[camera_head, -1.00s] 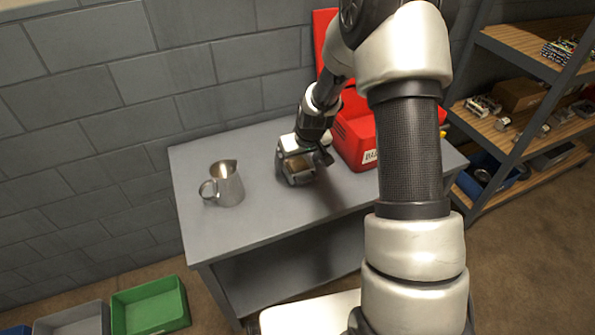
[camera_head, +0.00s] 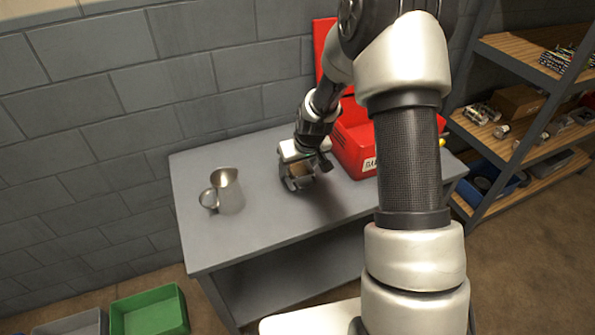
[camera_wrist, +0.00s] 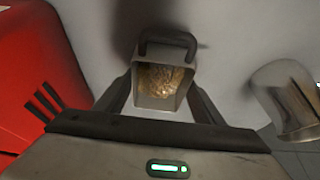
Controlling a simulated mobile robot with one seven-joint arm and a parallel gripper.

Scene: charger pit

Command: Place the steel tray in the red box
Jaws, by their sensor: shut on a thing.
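The steel tray (camera_wrist: 158,97) is a small metal box with a black loop handle and a brownish inside. In the wrist view it sits between the two fingers of my gripper (camera_wrist: 160,100), which is shut on it. In the head view my gripper (camera_head: 298,182) is low over the grey table, mostly hiding the tray; I cannot tell whether the tray touches the tabletop. The red box (camera_head: 352,152) stands just right of my gripper, with a tall red panel up at its back. My arm hides part of it. The red box also shows at the left of the wrist view (camera_wrist: 35,75).
A steel pitcher (camera_head: 229,192) stands on the grey table (camera_head: 215,245), left of my gripper; it also shows in the wrist view (camera_wrist: 285,100). A block wall is behind. Shelves (camera_head: 520,60) stand at right, and a green bin (camera_head: 150,312) is on the floor at front left.

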